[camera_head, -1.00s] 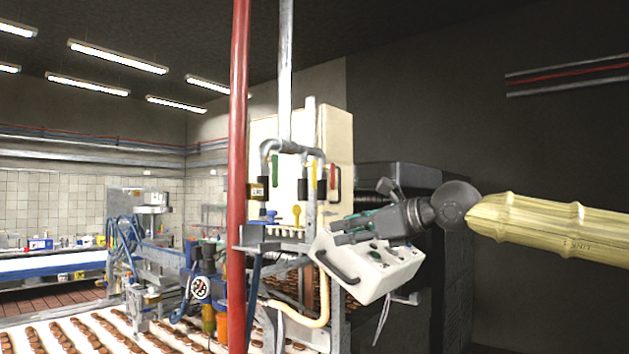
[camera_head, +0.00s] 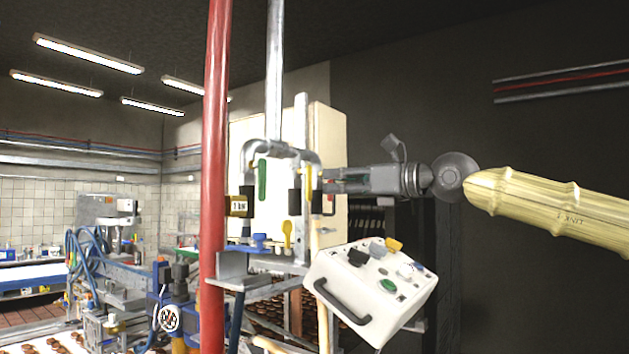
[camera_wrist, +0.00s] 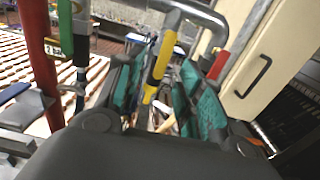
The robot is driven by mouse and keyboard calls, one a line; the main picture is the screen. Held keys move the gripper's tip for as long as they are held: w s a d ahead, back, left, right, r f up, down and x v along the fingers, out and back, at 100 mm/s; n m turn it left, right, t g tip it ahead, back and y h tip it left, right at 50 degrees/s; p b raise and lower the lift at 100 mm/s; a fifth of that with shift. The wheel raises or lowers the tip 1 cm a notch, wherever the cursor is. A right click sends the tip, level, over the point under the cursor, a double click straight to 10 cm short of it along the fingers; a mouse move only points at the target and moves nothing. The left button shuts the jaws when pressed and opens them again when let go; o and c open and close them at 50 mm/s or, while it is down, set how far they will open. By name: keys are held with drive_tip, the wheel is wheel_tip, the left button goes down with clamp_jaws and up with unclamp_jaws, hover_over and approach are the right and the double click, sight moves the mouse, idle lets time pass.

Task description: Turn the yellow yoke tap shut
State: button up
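The yellow yoke tap (camera_head: 308,184) is a yellow lever hanging down on the right leg of the grey inverted-U pipe (camera_head: 283,147). In the wrist view its yellow lever (camera_wrist: 160,60), with a dark band, stands slanted between my finger pads. My gripper (camera_head: 330,182) is at the lever's height, coming from the right. In the wrist view my gripper (camera_wrist: 163,88) is open, one teal-padded finger on each side of the lever. I cannot tell whether either pad touches it.
A green lever (camera_head: 262,180) hangs on the left leg. A red handle (camera_wrist: 218,65) is close by my right finger. Below stand a small blue tap (camera_head: 261,241) and a small yellow one (camera_head: 287,232). A white control box (camera_head: 372,285) sits below my gripper; a red post (camera_head: 215,150) stands left.

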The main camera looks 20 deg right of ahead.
sight(310, 187)
drive_tip(key=p+x, duration=0.1)
drive_tip(key=x, duration=0.5)
drive_tip(key=shift+w+d+f+p, duration=0.15)
drive_tip(key=shift+w+f+p, duration=0.1)
drive_tip(key=shift+p, duration=0.1)
drive_tip(key=shift+w+a, duration=0.2)
drive_tip(key=shift+w, duration=0.05)
drive_tip(key=shift+w+a+f, duration=0.1)
drive_tip(key=shift+w+f, duration=0.15)
drive_tip(key=shift+w, duration=0.25)
drive_tip(key=shift+s+r, duration=0.1)
drive_tip(key=shift+s, duration=0.15)
drive_tip(key=shift+c, duration=1.2)
clamp_jaws()
